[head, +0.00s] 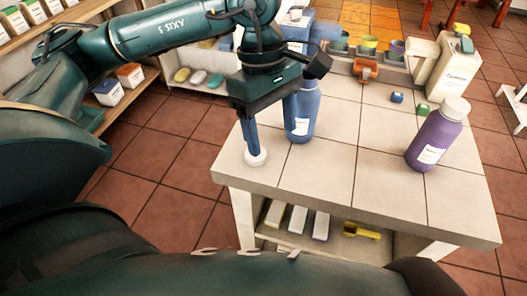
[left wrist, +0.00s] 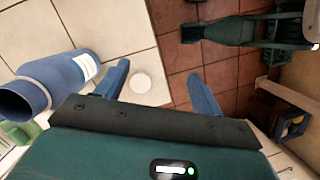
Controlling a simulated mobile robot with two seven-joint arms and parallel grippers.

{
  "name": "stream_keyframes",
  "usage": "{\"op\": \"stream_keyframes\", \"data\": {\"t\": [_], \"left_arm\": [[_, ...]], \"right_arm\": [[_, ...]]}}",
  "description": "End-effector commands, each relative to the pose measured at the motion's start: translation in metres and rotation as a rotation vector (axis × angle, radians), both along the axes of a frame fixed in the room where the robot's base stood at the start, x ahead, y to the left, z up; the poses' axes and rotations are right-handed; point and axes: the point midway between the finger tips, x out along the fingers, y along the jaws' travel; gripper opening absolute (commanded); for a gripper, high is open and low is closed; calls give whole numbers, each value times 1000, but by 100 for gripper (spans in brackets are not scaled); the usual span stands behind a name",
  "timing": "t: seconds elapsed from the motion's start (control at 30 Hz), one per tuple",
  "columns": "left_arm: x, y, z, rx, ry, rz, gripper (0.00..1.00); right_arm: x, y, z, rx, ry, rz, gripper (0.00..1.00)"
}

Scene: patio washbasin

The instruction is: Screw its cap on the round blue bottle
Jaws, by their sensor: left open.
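The round blue bottle (head: 304,118) stands upright on the tiled table (head: 327,175), partly hidden behind my left gripper (head: 272,143). In the left wrist view the bottle (left wrist: 58,78) lies to the left of the gripper, outside its jaws, and its neck is bare. A round white cap (head: 256,158) lies on the table near its front left corner, below the left gripper's fingers. In the left wrist view the cap (left wrist: 140,82) shows between the two open fingers (left wrist: 160,72), closer to the left one. The left gripper is open and empty. My right gripper is out of view.
A purple bottle (head: 436,138) with a white cap stands on the right. Small blue (head: 397,97) and green (head: 423,109) pieces lie behind it. A white canister (head: 452,65) and an orange object (head: 365,70) stand at the back. The table's middle is clear.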

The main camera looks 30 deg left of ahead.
Motion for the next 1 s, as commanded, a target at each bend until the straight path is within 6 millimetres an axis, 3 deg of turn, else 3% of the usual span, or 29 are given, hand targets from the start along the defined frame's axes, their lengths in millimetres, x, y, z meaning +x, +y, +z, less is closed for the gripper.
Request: {"op": "stream_keyframes", "data": {"t": [0.03, 0.1, 0.2, 0.57, 1.0], "left_arm": [[6, 18, 2, 71, -45, 2, 68], [12, 35, 7, 145, -82, 4, 68], [15, 49, 12, 200, -106, 7, 68], [15, 51, 12, 210, -109, 8, 68], [16, 51, -58, 209, -107, 8, 68]], "right_arm": [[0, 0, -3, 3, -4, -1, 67], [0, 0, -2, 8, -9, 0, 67], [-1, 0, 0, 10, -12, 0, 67], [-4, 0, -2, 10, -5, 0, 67], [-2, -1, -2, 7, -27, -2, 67]]}}
